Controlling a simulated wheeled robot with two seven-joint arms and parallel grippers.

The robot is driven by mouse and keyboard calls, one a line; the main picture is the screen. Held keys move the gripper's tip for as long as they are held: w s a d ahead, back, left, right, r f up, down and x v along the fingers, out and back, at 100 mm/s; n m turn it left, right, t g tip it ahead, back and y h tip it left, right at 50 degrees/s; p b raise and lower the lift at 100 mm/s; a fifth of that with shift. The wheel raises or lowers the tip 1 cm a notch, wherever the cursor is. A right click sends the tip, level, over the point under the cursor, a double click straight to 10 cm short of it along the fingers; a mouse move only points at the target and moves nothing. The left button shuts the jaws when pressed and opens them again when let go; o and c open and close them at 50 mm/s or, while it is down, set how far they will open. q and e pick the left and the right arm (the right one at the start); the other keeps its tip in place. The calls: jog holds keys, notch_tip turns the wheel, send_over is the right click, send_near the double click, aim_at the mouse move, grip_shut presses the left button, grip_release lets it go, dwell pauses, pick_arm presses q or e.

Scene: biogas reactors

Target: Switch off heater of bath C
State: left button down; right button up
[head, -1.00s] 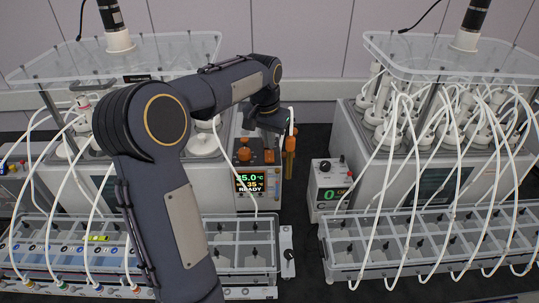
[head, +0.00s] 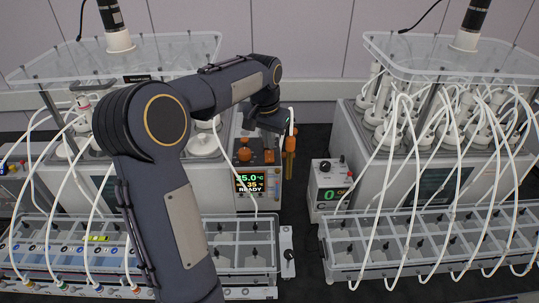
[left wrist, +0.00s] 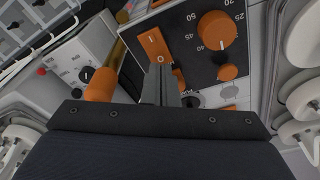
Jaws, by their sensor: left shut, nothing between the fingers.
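The left bath's control panel (head: 258,160) has orange controls and a lit display (head: 250,183) reading 35 °C and READY. In the left wrist view, an orange rocker switch (left wrist: 153,42) marked I and O sits on this panel beside an orange dial knob (left wrist: 215,30) with a temperature scale. My left gripper (left wrist: 160,72) is shut and empty. Its fingertips are at the O end of the rocker and partly cover it; I cannot tell whether they touch. In the head view, my left gripper (head: 284,124) is at the panel's upper right. I cannot read a bath letter on this panel.
An orange-handled tap (left wrist: 98,85) stands close beside the fingers. White tubes run to the front trays (head: 240,222). A dark gap separates the two baths.

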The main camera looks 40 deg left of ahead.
aim_at(269, 152)
pick_arm(q)
jog(key=shift+f+b, duration=0.6)
jog(key=shift+f, duration=0.3)
dwell(0.8)
notch_tip(269, 152, up, 3)
jog(key=shift+f+p, duration=0.2)
jog(key=shift+p, duration=1)
jog(key=shift+r+p, duration=0.4)
jog(key=shift+r, duration=1.85)
